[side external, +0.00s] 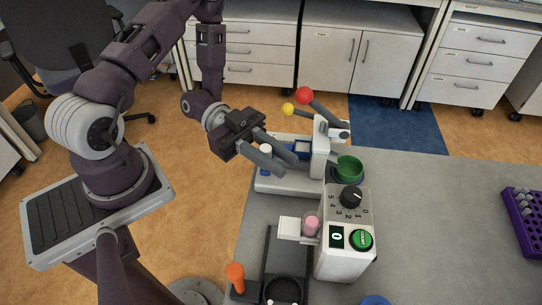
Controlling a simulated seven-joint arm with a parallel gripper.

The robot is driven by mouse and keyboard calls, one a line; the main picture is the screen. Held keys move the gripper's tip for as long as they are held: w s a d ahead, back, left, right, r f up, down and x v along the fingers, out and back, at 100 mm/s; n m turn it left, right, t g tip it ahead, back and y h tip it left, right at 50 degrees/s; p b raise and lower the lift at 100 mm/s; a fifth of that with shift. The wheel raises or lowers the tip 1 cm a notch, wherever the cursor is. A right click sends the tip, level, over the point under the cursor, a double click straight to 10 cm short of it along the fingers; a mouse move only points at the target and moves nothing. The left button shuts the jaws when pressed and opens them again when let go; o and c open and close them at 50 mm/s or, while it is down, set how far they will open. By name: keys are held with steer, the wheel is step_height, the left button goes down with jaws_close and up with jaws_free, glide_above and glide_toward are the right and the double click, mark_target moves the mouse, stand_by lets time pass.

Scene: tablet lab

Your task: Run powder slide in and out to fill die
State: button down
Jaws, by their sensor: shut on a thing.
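The tablet press (320,150) is a small white machine on a white base, with a red-ball lever (305,96) and a yellow-ball lever (288,109). Its blue powder slide (302,148) sits at the left of the press column. My gripper (281,163) is over the press base from the left, its two grey fingers around a part at the slide's outer end. A white and blue upright piece (265,158) shows between the fingers. The fingers hide most of the slide's outer end and the die, so I cannot see powder in the die.
A green bowl (349,168) stands right of the press. An orange-knobbed handle (235,277) stands at the front left. A purple rack (523,220) is far right; the grey table between is clear.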

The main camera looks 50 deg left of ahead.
steer(key=shift+w+d, duration=1.25)
steer(key=shift+w, duration=0.15)
steer(key=c, duration=1.3)
jaws_free()
steer(key=shift+o, duration=0.2)
steer(key=a, duration=0.3)
steer(key=s+a, duration=0.1)
steer(key=a, duration=0.2)
steer(key=shift+s+a, duration=0.15)
steer(key=shift+a, duration=0.05)
steer(key=shift+s+a, duration=0.1)
steer(key=shift+a, duration=0.1)
steer(key=shift+r, duration=0.15)
